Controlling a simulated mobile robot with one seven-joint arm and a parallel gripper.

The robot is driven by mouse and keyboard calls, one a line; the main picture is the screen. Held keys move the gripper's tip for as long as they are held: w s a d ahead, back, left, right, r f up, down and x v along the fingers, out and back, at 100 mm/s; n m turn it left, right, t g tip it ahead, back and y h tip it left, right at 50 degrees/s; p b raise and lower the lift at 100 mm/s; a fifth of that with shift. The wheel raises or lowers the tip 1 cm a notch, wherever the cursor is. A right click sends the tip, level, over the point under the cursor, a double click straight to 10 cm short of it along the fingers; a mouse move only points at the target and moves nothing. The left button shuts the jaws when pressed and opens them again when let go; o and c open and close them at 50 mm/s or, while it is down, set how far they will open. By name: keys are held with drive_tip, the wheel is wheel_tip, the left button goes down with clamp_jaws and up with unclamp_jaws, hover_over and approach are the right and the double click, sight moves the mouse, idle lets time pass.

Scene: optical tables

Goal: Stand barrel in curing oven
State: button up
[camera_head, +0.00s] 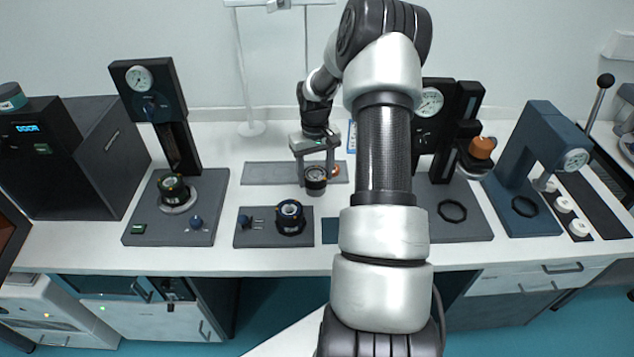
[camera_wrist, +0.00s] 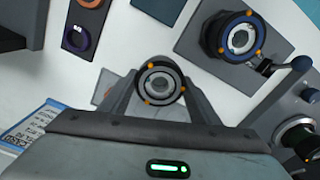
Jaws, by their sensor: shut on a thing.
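My gripper (camera_head: 315,170) is shut on a dark barrel (camera_head: 316,183) with a pale ring face and orange marks. It holds the barrel upright over the middle of the bench; whether its base touches the surface is unclear. In the wrist view the barrel (camera_wrist: 161,84) sits between the two fingers, seen from above. A dark box with a lit blue display (camera_head: 40,160) stands at the far left of the bench. I cannot tell whether this is the curing oven or whether it is open.
A gauge press (camera_head: 170,130) with a dark round part stands left of my gripper. A low grey fixture (camera_head: 262,230) with a similar round part lies in front of it. Blue press (camera_head: 530,170) stands right. A cabinet (camera_head: 150,310) is below the bench.

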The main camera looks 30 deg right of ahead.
drive_tip(key=shift+f, duration=1.9)
drive_tip(key=shift+f, duration=0.2)
drive_tip(key=o, duration=1.5)
